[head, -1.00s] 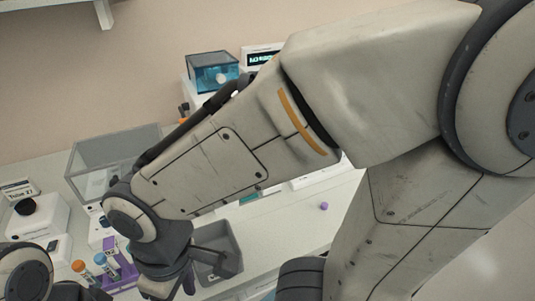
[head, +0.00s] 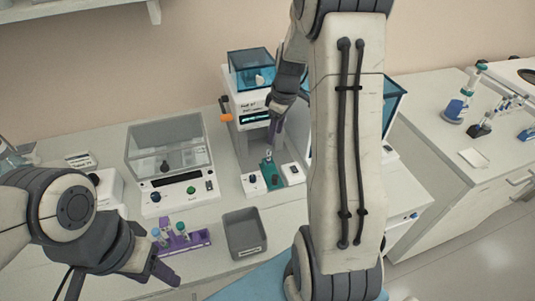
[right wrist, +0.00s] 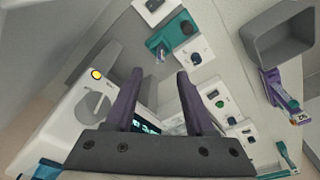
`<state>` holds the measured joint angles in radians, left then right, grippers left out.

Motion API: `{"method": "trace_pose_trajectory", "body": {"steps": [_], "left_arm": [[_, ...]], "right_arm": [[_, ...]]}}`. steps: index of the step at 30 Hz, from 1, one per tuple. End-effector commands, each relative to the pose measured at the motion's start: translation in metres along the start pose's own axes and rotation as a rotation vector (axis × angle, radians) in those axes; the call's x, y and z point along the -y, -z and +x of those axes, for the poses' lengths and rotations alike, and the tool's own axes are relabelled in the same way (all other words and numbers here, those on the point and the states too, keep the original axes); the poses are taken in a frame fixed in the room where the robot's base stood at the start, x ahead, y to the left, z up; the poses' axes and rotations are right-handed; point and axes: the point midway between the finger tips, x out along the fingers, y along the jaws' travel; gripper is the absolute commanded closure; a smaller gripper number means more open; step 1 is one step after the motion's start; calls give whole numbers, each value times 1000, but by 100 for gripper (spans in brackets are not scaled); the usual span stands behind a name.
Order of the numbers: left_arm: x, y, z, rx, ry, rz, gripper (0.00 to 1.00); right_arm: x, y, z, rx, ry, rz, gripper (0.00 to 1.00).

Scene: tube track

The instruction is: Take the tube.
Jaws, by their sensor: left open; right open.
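A small tube (head: 268,155) appears to stand in a teal holder (head: 271,176) in front of the tall white device. In the right wrist view a clear tube (right wrist: 160,56) shows at the teal holder (right wrist: 174,33), beyond the fingertips. My right gripper (head: 276,132) is above and behind the holder, apart from it. In the right wrist view its purple fingers (right wrist: 158,74) are spread with nothing between them. My left gripper (head: 165,272) is at the lower left, in front of a purple rack (head: 199,241) with capped tubes (head: 181,229); its fingertips look empty.
A grey bin (head: 244,236) stands right of the rack. A clear-lidded device (head: 168,160) stands behind the rack. The tall white device (head: 248,98) rises behind the teal holder. My right arm hides part of the bench on the right.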

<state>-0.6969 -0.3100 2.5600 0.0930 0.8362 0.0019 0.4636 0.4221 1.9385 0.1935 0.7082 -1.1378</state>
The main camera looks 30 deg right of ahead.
Motion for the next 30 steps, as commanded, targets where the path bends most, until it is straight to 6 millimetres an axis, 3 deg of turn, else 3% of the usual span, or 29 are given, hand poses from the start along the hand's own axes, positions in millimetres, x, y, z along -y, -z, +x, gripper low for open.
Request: {"method": "trace_pose_trajectory", "body": {"steps": [3,11,19,29,30], "left_arm": [[0,0,-5,0,0,0,43],[-1,1,-14,0,0,-1,43],[-2,2,-30,0,0,-1,43],[-2,2,-30,0,0,0,43],[-2,2,-30,0,0,0,43]], "right_arm": [[2,1,18,1,4,-1,46],[2,5,36,2,3,-1,46],[2,11,73,2,3,0,46],[1,11,81,0,0,0,46],[1,11,81,0,0,0,57]]}}
